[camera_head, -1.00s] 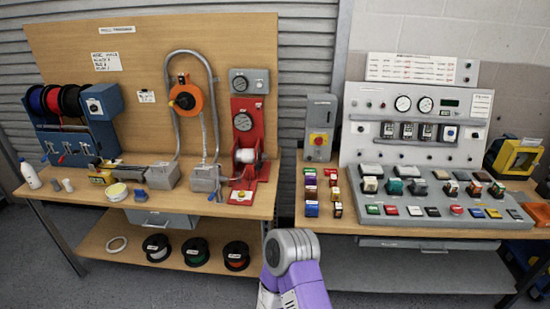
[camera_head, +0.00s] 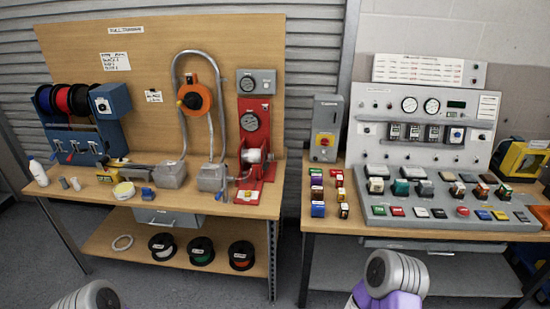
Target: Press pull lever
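A red stand (camera_head: 253,135) with round gauges and a white roll at its foot stands at the right end of the left bench. It may carry the pull lever, but I cannot make out a clear lever on it. A blue rack (camera_head: 85,140) at the far left of the same bench has small lever-like handles (camera_head: 73,148) on its front. I cannot tell which part is the pull lever. Neither gripper shows; only grey and purple links of my arms rise at the bottom edge, well short of the benches.
The wooden left bench (camera_head: 110,197) has a lower shelf with several spools. The right bench holds a control panel (camera_head: 425,190) with many buttons. A gap separates the benches.

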